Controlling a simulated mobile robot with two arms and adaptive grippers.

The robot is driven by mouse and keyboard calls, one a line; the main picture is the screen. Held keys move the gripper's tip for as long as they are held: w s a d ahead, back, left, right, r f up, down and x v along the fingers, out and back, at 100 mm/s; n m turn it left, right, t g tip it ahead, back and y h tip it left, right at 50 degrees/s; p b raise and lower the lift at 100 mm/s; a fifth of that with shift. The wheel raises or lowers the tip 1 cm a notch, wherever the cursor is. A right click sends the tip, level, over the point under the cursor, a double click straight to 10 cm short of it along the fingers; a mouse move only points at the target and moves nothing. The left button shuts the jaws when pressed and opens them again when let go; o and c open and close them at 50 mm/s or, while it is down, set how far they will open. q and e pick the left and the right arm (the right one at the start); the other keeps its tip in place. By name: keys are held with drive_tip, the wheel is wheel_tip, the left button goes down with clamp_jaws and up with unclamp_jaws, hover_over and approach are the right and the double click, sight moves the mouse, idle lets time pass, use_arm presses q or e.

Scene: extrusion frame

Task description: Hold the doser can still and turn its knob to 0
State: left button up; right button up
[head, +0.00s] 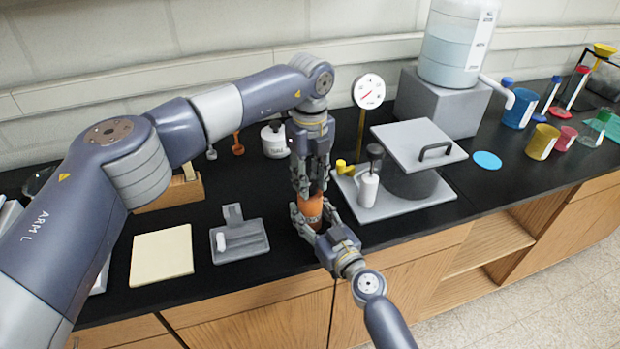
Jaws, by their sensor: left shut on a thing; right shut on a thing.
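The doser can (312,207) is orange and stands near the front edge of the black counter. My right gripper (308,222) is shut on the can's body from the front. My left gripper (311,191) reaches down from above and is shut at the top of the can, where the knob is. The knob and its scale are hidden by the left gripper's fingers, so I cannot read its setting.
A grey tray (240,241) and a cream pad (161,254) lie to the left. A gauge (369,91) stands behind. The counter's front edge is close.

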sight(310, 183)
use_arm(q)
drive_tip(key=o, duration=1.1)
wheel_tip(310, 183, up, 12)
use_arm(e)
drive_tip(key=o, duration=1.2)
drive_tip(key=shift+s+d, duration=0.1)
